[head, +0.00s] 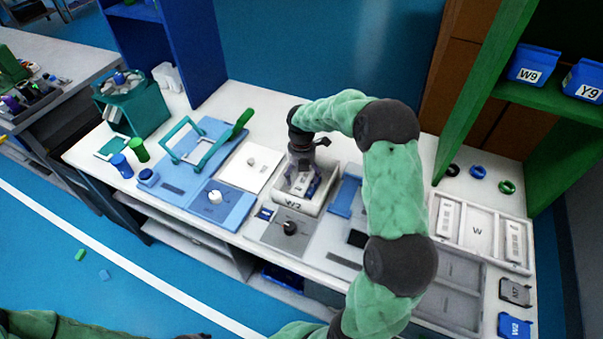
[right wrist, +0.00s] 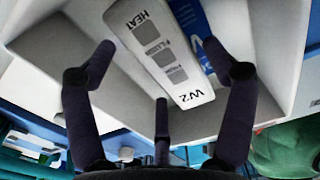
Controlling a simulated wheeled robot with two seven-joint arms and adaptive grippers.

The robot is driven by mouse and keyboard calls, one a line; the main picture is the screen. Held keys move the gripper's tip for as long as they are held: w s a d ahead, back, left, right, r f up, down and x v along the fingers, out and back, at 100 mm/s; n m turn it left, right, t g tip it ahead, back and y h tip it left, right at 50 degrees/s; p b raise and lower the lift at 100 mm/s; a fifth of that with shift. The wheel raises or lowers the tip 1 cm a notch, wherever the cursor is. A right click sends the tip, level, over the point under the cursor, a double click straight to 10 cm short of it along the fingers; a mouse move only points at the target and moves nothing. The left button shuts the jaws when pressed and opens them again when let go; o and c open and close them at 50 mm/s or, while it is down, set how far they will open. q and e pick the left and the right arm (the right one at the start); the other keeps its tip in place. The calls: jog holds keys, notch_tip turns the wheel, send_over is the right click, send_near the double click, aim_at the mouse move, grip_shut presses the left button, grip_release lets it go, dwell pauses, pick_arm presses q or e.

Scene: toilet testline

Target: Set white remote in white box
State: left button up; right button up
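A white remote (right wrist: 165,50) marked HEAT and W2 lies in an open white bin (right wrist: 270,45) in the right wrist view. The head view shows this bin (head: 308,208) near the table's middle, with W2 on its front. My right gripper (head: 304,170) is over the bin, pointing down. Its dark fingers (right wrist: 160,62) are spread on both sides of the remote, with a gap to each side. In the head view the gripper mostly hides the remote. A flat white box (head: 478,229) marked W, with compartments, lies at the right. My left gripper is barely visible at the bottom edge (head: 193,336).
A blue item (right wrist: 190,15) lies beside the remote in the bin. A grey compartment tray (head: 445,285) lies in front of the white box. A grey plate with a black knob (head: 290,228) is in front of the bin. Green shelving (head: 545,97) stands at the right.

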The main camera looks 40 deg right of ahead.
aim_at(301, 177)
jog(key=shift+r, duration=0.15)
notch_tip(301, 177, up, 13)
jog(key=p, duration=0.3)
jog(key=shift+p, duration=0.3)
dwell(1.3)
